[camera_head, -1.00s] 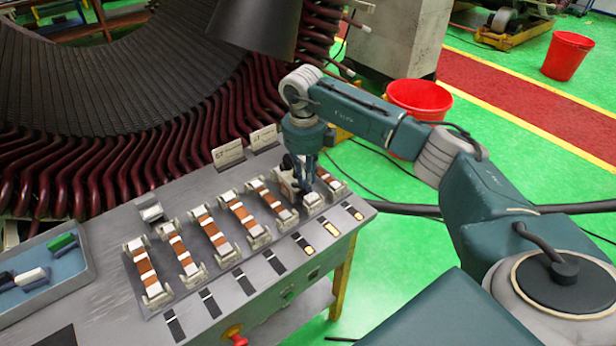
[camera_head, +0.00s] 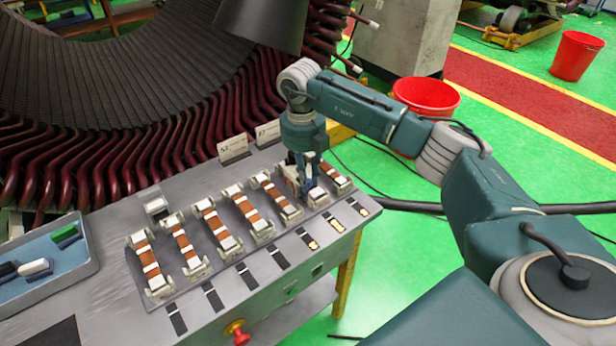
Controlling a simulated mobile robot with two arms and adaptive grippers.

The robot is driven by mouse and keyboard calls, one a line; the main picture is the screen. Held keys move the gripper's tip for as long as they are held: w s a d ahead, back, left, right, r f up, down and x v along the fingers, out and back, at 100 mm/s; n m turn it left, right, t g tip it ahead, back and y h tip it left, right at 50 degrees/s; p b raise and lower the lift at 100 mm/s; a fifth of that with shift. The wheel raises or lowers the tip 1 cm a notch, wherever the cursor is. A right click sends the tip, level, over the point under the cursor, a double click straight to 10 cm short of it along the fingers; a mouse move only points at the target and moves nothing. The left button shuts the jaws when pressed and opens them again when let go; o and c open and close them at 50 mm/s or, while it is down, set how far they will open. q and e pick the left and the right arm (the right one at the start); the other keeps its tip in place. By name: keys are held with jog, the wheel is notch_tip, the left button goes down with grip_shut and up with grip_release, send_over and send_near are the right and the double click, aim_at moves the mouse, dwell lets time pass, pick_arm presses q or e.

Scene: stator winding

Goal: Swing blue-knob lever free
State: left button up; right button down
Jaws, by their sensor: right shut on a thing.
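A row of several clamp fixtures with copper-coloured bars (camera_head: 247,211) stands on the grey bench. My right gripper (camera_head: 307,188) reaches down onto the fixture second from the right (camera_head: 317,196) and is shut on a small part there. The fingers hide most of that part, so the blue knob and its lever do not show clearly. The rightmost fixture (camera_head: 337,179) is just beside the gripper. My left gripper is not in view.
Two small label plates (camera_head: 233,149) stand behind the row. A blue tray (camera_head: 84,268) with small blocks is at the left. A red button (camera_head: 238,333) is on the bench's front. The large coil (camera_head: 100,150) rises behind; a red bucket (camera_head: 425,97) stands on the floor.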

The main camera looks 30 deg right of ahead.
dwell(0.3)
jog(key=c, duration=1.6)
grip_release()
jog(key=r, duration=1.2)
jog(key=shift+w+a, duration=0.1)
jog(key=shift+a, duration=0.2)
